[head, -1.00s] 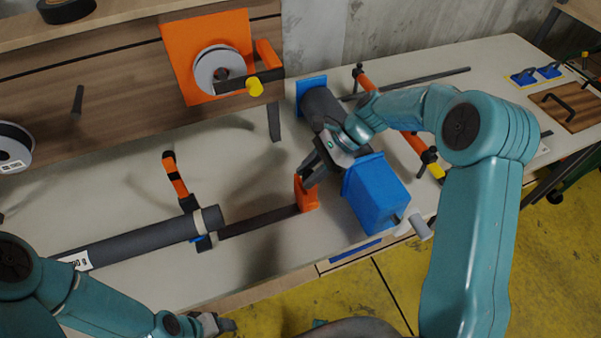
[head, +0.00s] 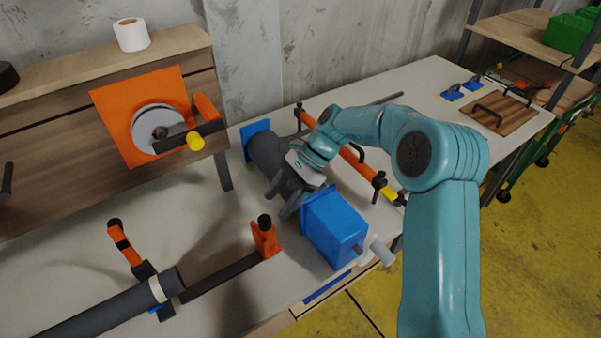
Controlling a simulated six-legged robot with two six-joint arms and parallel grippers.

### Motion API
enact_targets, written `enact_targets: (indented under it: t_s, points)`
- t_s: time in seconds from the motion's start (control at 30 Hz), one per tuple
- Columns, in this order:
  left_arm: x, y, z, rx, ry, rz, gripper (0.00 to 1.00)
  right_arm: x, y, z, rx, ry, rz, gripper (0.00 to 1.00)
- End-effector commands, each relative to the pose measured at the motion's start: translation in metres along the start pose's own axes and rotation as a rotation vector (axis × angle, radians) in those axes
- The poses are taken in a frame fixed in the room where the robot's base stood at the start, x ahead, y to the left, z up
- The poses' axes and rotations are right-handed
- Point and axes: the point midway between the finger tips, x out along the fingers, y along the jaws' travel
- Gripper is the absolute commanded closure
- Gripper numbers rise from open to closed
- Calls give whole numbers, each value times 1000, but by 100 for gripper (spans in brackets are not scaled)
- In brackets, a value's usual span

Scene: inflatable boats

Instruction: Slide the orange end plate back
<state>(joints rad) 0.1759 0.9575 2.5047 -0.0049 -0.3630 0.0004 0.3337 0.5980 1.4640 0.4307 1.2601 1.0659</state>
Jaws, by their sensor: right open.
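An orange upright end plate (head: 264,241) with a black knob on top stands at the right end of a dark flat rail (head: 222,278) on the bench. The rail's other end meets a clamp under a dark rolled tube (head: 112,311). My right gripper (head: 284,206) is open, its dark fingers pointing down just behind and right of the end plate. It looks apart from the plate, with nothing between its fingers. The gripper partly covers a dark cylinder (head: 266,150) with a blue flange. My left gripper is out of view.
A blue box (head: 334,228) with a grey handle stands close right of my right gripper. An orange bar clamp (head: 357,161) lies behind my right arm.

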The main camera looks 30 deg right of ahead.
Motion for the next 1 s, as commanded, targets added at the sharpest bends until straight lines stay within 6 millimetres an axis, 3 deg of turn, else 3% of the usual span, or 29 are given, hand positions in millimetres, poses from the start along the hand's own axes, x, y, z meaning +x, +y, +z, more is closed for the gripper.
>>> enact_targets:
  t_s: [0.2,0.4,0.6,1.0]
  points:
    - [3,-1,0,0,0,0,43,-58,-1,-2,1,2,-4,42]
    - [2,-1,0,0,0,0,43,-91,0,-1,1,0,0,42]
    - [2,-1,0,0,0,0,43,-101,0,-1,2,0,2,42]
    - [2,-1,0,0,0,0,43,-101,0,-1,1,0,2,42]
